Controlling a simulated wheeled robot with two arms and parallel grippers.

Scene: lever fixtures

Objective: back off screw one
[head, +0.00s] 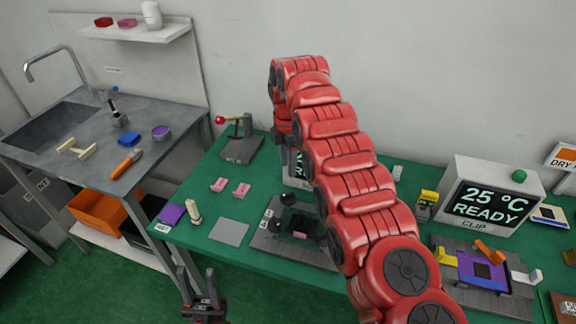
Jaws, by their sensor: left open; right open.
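A dark grey fixture (262,243) with black knobs stands on the green table; one black knob (288,198) shows at its back. A pink piece (299,235) lies in it. I cannot read which knob is screw one, and my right arm covers the fixture's right side. My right gripper (286,160) hangs down behind the fixture, partly hidden by its own red arm; it is open and apart from the knobs. My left gripper (204,303) is open and empty at the bottom edge, in front of the table.
A display box (492,196) reads 25 °C READY. A clip fixture (481,271) is at right.

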